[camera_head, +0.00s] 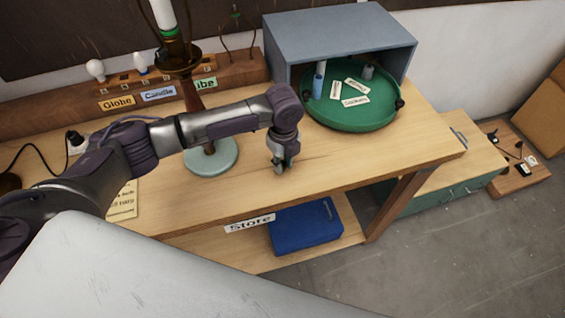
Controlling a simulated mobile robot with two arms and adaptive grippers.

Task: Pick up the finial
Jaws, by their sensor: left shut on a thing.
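My left gripper (279,167) points down at the wooden tabletop in the middle of the view, right of the lamp's base. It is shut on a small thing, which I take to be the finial. The fingers hide most of it, and its shape is too small to make out. The fingertips are at or just above the tabletop; I cannot tell which. The lamp (212,160) stands upright on a round pale base behind my left forearm, which covers part of its stem. My right gripper is not in view.
A round green tray (345,118) with small labels sits in the grey open-front box (342,32) at the back right. A wooden rack (235,73) with bulbs and labels runs along the back left. The tabletop right of my gripper is clear.

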